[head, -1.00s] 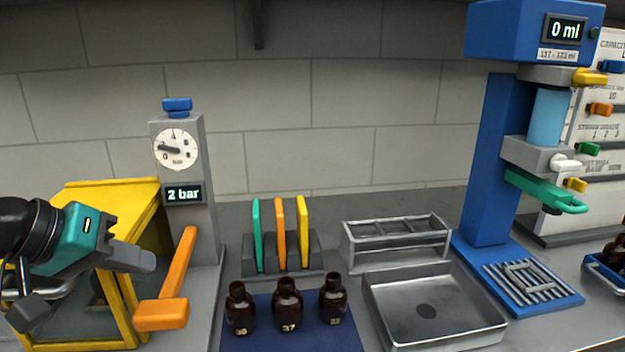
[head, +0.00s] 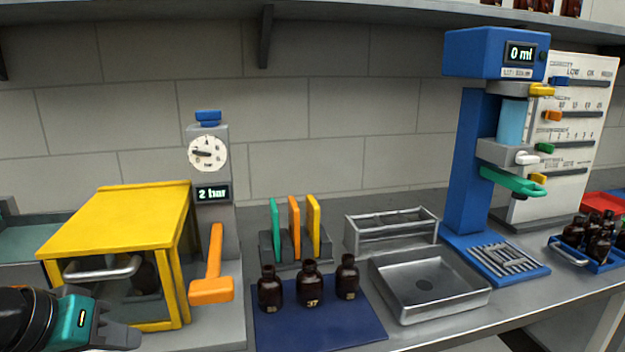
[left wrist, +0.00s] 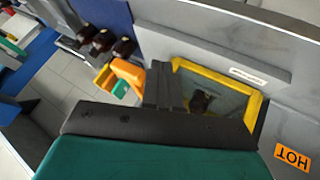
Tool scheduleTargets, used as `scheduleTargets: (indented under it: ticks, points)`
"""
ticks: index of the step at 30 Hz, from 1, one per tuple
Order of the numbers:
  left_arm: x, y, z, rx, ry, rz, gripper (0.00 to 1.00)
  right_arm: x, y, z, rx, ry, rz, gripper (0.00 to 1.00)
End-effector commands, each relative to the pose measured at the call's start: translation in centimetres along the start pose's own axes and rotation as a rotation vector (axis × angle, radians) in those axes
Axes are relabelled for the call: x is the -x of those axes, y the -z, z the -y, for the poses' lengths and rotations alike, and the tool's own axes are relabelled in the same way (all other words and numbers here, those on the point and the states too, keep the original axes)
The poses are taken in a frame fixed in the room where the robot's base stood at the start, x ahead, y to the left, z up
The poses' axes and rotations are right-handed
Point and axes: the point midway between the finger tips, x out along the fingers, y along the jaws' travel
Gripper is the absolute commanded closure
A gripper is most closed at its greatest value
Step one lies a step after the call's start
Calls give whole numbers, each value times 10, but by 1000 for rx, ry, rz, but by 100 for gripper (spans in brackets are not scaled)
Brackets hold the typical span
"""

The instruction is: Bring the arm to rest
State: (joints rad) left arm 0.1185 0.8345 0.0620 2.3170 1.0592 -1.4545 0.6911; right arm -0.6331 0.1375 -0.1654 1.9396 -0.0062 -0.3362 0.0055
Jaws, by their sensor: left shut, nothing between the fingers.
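My left gripper (head: 128,338), teal and black, is low at the left of the head view, in front of the yellow-framed cabinet (head: 120,222). Its fingers are shut with nothing between them. In the left wrist view the dark fingers (left wrist: 162,88) point towards the cabinet's yellow frame (left wrist: 222,72) and the orange lever. Part of the arm is cut off by the head view's lower left corner. My right gripper is not in view.
A gauge post with an orange lever (head: 212,272) stands beside the cabinet. Three amber bottles (head: 311,287) stand on a blue mat (head: 330,328). A metal tray (head: 432,290) and a blue dispenser (head: 466,170) are to the right. A dark bottle (head: 143,275) is inside the cabinet.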

Motion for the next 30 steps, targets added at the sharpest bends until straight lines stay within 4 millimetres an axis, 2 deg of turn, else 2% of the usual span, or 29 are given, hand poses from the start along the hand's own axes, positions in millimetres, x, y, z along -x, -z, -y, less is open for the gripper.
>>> scheduleTargets:
  ticks: [1,3,6,9,14,19,21,30]
  points:
    - [-16,-21,2,-20,11,23,100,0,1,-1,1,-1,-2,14]
    - [-34,-47,7,-60,42,46,100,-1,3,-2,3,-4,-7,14]
    - [-57,-92,12,-118,93,87,100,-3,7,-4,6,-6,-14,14]
    - [-70,-138,16,-174,152,134,100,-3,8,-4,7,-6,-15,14]
    - [-75,-196,20,-241,242,213,100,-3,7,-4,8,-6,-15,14]
    - [-67,-246,21,-287,326,307,100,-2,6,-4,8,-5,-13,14]
    - [-68,-256,23,-307,349,319,100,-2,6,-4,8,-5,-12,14]
    - [-125,-242,32,-357,300,96,100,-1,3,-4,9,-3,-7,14]
